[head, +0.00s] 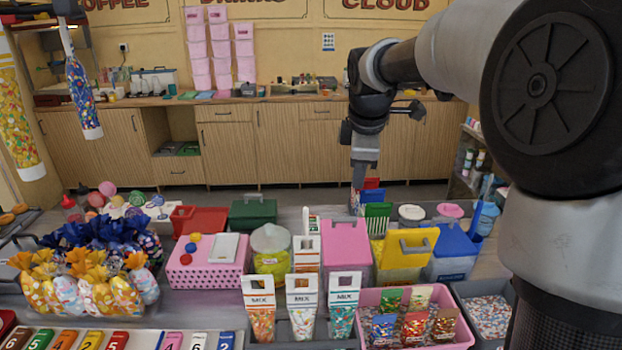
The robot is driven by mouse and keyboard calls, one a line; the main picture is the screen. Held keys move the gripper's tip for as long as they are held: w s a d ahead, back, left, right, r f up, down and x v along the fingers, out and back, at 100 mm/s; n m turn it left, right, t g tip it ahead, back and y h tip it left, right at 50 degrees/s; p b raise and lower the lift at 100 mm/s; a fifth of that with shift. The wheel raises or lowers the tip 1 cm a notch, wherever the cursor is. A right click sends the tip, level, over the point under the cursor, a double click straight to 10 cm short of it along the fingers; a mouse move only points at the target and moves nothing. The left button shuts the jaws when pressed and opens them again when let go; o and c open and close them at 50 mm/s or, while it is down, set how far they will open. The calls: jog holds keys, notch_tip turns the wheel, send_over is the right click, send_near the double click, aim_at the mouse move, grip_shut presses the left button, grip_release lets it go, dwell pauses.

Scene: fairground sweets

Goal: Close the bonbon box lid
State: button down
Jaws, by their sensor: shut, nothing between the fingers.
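My gripper (359,184) points down over the far side of the counter, behind a raised pink lid or panel (346,240). Its fingers are shut and empty. To the right of the pink panel, a yellow lid with a grey handle (424,241) is tilted up over a pale container. Beside it is a blue-lidded container (453,243). The fingertips are small and partly merge with red and blue things behind the panel.
A pink dotted box (184,270), a red box (206,222) and a dark green box (252,211) are left. Wrapped sweet bags (113,291) crowd the far left.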

jog(key=n, duration=0.2)
send_near(346, 219)
jog(key=b+x, duration=0.1)
jog(key=x, duration=0.5)
jog(key=shift+w+f+b, duration=0.15)
jog(key=shift+f+b, duration=0.05)
jog(key=shift+b, duration=0.1)
jog(key=shift+r+p, duration=0.1)
jog(key=shift+p, duration=0.2)
